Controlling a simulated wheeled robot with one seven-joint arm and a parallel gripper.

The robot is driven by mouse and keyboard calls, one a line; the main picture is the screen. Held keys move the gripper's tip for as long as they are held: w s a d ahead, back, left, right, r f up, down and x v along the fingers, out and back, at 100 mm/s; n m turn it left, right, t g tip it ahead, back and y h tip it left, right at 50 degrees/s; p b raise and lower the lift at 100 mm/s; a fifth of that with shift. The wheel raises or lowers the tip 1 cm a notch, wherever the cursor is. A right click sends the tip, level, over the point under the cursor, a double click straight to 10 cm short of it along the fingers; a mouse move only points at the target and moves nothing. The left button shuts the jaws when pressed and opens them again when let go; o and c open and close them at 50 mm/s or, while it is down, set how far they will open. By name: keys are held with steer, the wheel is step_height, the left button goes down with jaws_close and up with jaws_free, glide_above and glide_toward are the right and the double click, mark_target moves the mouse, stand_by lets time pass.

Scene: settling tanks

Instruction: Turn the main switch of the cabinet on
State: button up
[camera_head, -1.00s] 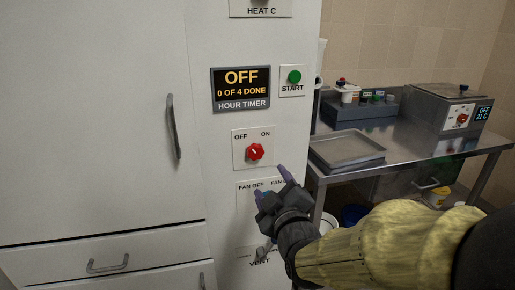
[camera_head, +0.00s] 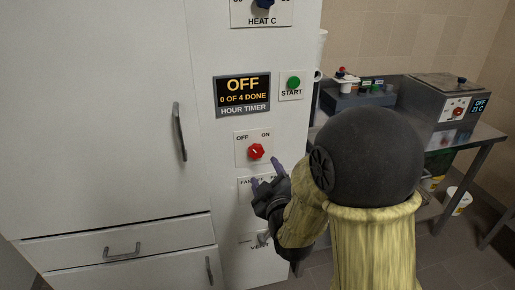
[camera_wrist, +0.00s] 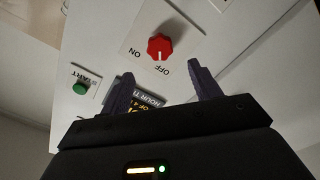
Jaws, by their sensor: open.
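The main switch is a red knob (camera_head: 256,151) on a white plate marked OFF and ON, on the cabinet's (camera_head: 218,40) front panel. The display (camera_head: 242,95) above it reads OFF, 0 OF 4 DONE, HOUR TIMER. In the wrist view the red knob (camera_wrist: 160,47) is ahead of the fingertips, its white mark toward OFF. My gripper (camera_head: 268,182) is open and empty, just below the knob and apart from it. The fingers also show in the wrist view (camera_wrist: 160,77). My gripper partly hides the fan switch plate (camera_head: 245,189).
A green START button (camera_head: 293,82) is right of the display, and the HEAT C dial (camera_head: 264,5) is above. A VENT control (camera_head: 262,238) sits below. A steel bench (camera_head: 482,134) with a bath unit (camera_head: 448,97) stands to the right. Cabinet door handle (camera_head: 179,131) is left.

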mark_target(257, 153)
steer(key=x, duration=0.8)
steer(key=shift+w+a+f, duration=0.1)
steer(key=shift+w, duration=0.3)
steer(key=c, duration=1)
